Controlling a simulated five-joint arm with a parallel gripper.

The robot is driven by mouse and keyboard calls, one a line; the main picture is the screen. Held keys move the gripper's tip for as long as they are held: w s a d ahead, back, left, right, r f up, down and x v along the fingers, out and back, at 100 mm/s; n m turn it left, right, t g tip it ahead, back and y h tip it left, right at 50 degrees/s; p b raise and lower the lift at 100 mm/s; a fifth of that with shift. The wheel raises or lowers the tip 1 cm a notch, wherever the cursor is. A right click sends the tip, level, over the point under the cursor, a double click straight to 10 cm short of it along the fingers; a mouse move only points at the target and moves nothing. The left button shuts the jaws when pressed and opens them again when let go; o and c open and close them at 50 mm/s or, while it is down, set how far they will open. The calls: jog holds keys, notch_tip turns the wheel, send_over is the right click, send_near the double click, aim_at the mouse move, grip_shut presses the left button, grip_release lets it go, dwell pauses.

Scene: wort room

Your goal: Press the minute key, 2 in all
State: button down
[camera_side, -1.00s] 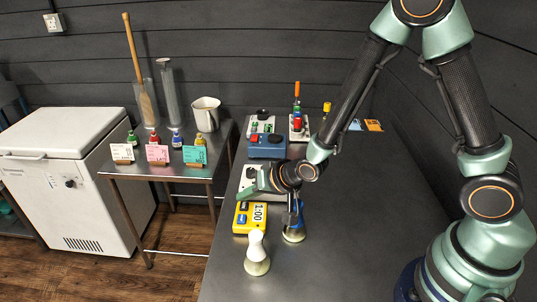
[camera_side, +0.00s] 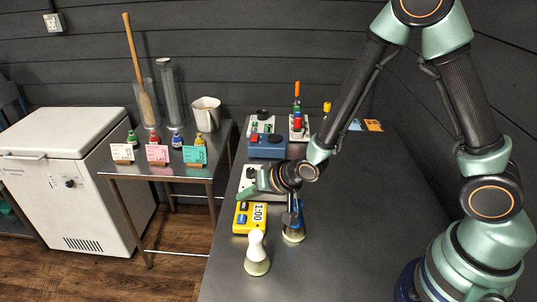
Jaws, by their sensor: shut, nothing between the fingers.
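A yellow timer (camera_side: 243,226) lies on the dark bench, with a white display (camera_side: 258,213) reading 1:00 and dark blue keys (camera_side: 241,219) on its left part. Which key is the minute key is too small to read. My gripper (camera_side: 243,194) is shut and empty, in line with the timer's far end in this view. Its gap above the timer cannot be told from this angle.
A white-topped flask (camera_side: 257,255) and a blue-handled thing (camera_side: 293,222) stand near the timer. A blue box (camera_side: 267,146) with a red button and a grey panel stand behind. A side table with small bottles (camera_side: 175,139) and cards is at left.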

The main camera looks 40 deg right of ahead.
aim_at(247, 208)
jog(key=shift+f, duration=0.1)
jog(key=shift+a+f, duration=0.1)
jog(key=shift+f, duration=0.2)
jog(key=shift+f, duration=0.45)
dwell(0.8)
jog(key=shift+r, duration=0.85)
jog(key=shift+r, duration=0.1)
jog(key=shift+r, duration=2.45)
